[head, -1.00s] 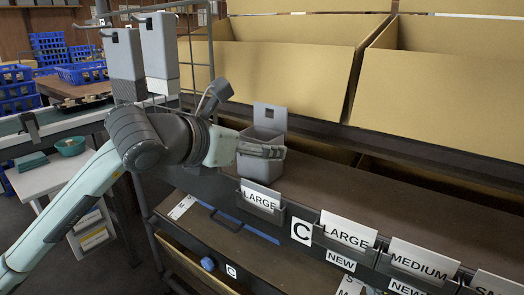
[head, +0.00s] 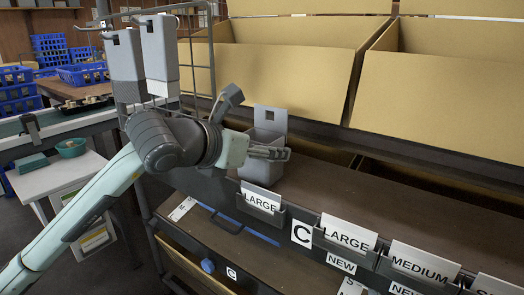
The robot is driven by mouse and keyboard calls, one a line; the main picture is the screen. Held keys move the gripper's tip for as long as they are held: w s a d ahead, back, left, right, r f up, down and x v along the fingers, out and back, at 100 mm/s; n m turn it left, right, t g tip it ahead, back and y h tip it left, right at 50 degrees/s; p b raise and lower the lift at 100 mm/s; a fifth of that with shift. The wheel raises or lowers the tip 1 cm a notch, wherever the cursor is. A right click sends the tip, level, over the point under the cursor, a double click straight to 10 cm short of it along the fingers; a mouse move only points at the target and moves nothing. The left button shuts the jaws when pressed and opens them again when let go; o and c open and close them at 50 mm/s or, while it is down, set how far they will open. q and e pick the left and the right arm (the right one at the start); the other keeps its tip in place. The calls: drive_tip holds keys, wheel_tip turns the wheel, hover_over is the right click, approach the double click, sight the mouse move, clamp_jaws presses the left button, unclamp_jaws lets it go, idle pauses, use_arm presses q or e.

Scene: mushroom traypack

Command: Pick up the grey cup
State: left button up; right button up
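The grey cup (head: 262,170) stands upright on the brown shelf, behind the left "LARGE" label. It has a tall back plate with a square hole. My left gripper (head: 284,154) comes in from the left, with its fingers pointing right across the upper front of the cup. The fingers hide part of the cup's rim and front. Whether they touch the cup, and how far they are apart, I cannot tell. My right gripper is not in view.
Two more grey holders (head: 159,55) hang on the wire rack at upper left. Large cardboard boxes (head: 275,80) stand behind the shelf. Label holders line its front edge. The brown shelf (head: 370,195) is clear to the right of the cup.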

use_arm(q)
drive_tip(key=shift+r, duration=0.55)
wheel_tip(320, 180, up, 27)
drive_tip(key=p, duration=0.2)
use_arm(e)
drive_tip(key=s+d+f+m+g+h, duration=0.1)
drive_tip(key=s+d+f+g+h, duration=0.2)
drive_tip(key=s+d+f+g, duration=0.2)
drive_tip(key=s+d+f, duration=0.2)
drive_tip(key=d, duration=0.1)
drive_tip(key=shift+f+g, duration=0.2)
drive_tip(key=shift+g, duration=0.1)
use_arm(q)
drive_tip(key=shift+f, duration=0.1)
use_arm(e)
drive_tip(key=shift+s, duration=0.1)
